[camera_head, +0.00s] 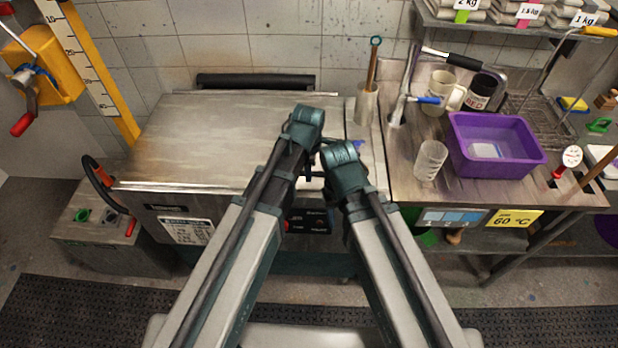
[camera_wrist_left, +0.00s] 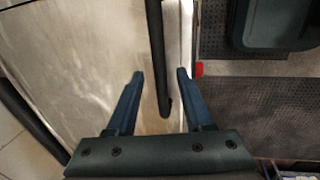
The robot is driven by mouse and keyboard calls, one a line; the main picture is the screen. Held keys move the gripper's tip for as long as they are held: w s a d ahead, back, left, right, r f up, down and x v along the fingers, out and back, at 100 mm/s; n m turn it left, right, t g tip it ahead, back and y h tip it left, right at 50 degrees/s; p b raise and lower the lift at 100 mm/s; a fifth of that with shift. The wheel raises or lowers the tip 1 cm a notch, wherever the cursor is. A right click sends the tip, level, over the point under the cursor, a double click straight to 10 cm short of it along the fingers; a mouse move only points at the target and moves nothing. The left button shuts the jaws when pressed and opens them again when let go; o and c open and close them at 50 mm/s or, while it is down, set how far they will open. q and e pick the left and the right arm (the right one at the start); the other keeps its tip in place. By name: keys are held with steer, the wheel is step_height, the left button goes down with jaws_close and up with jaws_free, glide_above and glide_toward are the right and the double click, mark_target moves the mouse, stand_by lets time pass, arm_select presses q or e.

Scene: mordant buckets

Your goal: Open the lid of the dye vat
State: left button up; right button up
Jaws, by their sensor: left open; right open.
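The dye vat (camera_head: 170,236) is a steel box at the left of centre in the head view. Its flat metal lid (camera_head: 205,135) looks shut. In the left wrist view, the lid (camera_wrist_left: 85,50) lies below my left gripper (camera_wrist_left: 160,72), which is open. A dark bar (camera_wrist_left: 156,50), which looks like the lid handle, runs between its fingers. I cannot tell whether they touch it. In the head view my arms hide the lid's right front part and most of my left gripper. My right gripper (camera_head: 316,174) is open, small and partly hidden near the vat's front right.
A bench (camera_head: 395,160) at the right carries a purple tub (camera_head: 490,165), a clear beaker (camera_head: 430,160) and cups. A black bar (camera_head: 256,82) lies behind the vat. A low box (camera_head: 88,222) with a hose stands to its left. A dark mat (camera_head: 60,310) covers the floor in front.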

arm_select(q)
steer(key=shift+w+f+b, duration=0.15)
steer(key=shift+f+b, duration=0.25)
steer(key=shift+f, duration=0.45)
steer(key=shift+r, duration=0.1)
jaws_close()
stand_by(0.7)
